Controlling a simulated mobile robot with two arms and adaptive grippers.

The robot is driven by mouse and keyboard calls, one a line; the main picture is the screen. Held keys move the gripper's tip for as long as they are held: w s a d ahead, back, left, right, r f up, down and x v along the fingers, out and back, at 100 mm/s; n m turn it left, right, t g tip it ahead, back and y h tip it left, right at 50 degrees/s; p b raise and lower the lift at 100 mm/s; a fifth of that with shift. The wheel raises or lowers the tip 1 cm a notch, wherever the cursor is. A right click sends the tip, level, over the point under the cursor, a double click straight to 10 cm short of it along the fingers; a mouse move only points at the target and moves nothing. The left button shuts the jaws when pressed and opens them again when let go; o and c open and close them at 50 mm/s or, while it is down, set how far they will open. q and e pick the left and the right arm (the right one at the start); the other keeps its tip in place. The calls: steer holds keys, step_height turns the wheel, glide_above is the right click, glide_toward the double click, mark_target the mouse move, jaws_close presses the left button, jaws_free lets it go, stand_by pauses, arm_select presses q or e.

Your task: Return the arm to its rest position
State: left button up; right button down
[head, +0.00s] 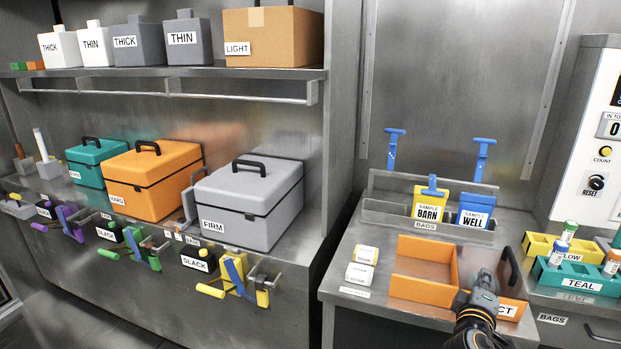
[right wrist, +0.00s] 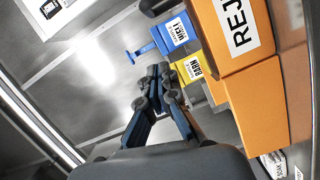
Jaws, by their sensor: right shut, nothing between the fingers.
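My right gripper (head: 487,278) is at the lower right of the head view, over the right part of the orange box (head: 426,287), and hides part of that box's label. In the right wrist view the fingers of my right gripper (right wrist: 158,75) are together with nothing between them. The orange box (right wrist: 250,95) lies to their right there, its label reading "REJ". Whether the gripper touches the box cannot be told. My left gripper is not in view.
Behind the box stand a yellow BARN packet (head: 429,205) and a blue WELL packet (head: 476,212) in a metal bags rack (head: 390,212). A teal rack (head: 575,281) with vials is at the right. Several lidded cases, including a grey one (head: 250,205), line the left counter.

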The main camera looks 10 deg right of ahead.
steer(key=s+a+f+m+g+y, duration=0.3)
steer(key=s+a+f+g+y, duration=0.3)
steer(key=s+a+f, duration=0.8)
steer(key=s+a+f+m+g+y, duration=0.1)
steer(key=s+a+f+y, duration=0.2)
steer(key=s+a, duration=0.4)
steer(key=s+a+f+m+g+y, duration=0.1)
steer(key=s+a+f+g+y, duration=0.1)
steer(key=s+a+y, duration=0.35)
step_height(320, 180, down, 25)
steer(key=s+a+g+h+p, duration=0.1)
steer(key=s+a+h+p, duration=0.1)
steer(key=s+d+f, duration=0.1)
steer(key=s+f, duration=0.6)
steer(key=s, duration=0.1)
steer(key=s+d+f+g, duration=0.1)
steer(key=s+d+f, duration=0.1)
steer(key=s+f, duration=0.6)
steer(key=shift+s+d+n+p, duration=0.25)
steer(key=shift+s+n+p, duration=0.05)
steer(key=shift+s+p, duration=0.1)
